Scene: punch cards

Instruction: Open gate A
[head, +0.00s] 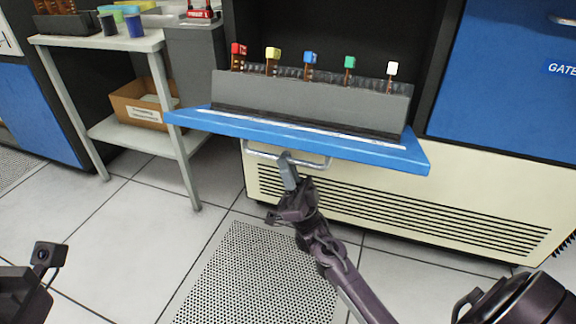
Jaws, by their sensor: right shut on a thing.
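A blue gate panel (300,137) is folded down and sticks out from the cabinet like a shelf. Its label is not visible, so I cannot read whether it is gate A. A silver bar handle (262,155) hangs under its front edge. My right gripper (288,165) is shut on this handle. Behind the panel, in the dark opening, stands a grey card tray (320,101) with several coloured tabs. A dark part of my left arm shows at the lower left, but its gripper fingers are out of sight.
A closed blue panel (505,85) marked "GATE" is at the right, its letter cut off. A cream vented base (450,205) runs below. A grey side table (100,42) with small containers stands at the left, a cardboard box (143,104) on its lower shelf.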

